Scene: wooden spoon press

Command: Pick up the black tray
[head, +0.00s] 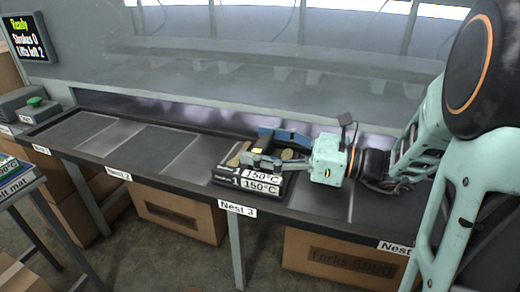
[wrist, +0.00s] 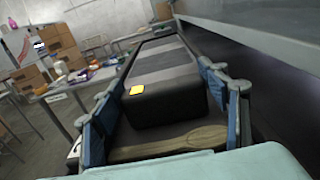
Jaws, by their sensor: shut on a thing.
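The black tray (head: 224,182) sits at Nest 3 on the dark bench, with white 150°C labels on its front and side. Pale wooden spoon shapes show on its top. My gripper (head: 268,150) reaches in from the right and is shut on a dark raised block of the tray. In the wrist view the dark block (wrist: 165,105), with a yellow mark on top, stands between my blue-padded fingers (wrist: 160,110). A wooden spoon (wrist: 170,142) lies just in front of the block. I cannot tell whether the tray is clear of the bench.
The long bench (head: 120,162) runs left with bare nest plates. A green button box (head: 38,108) and a status screen (head: 27,37) reading "Ready", "Strokes 0" stand at the left. Cardboard boxes (head: 180,212) are below.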

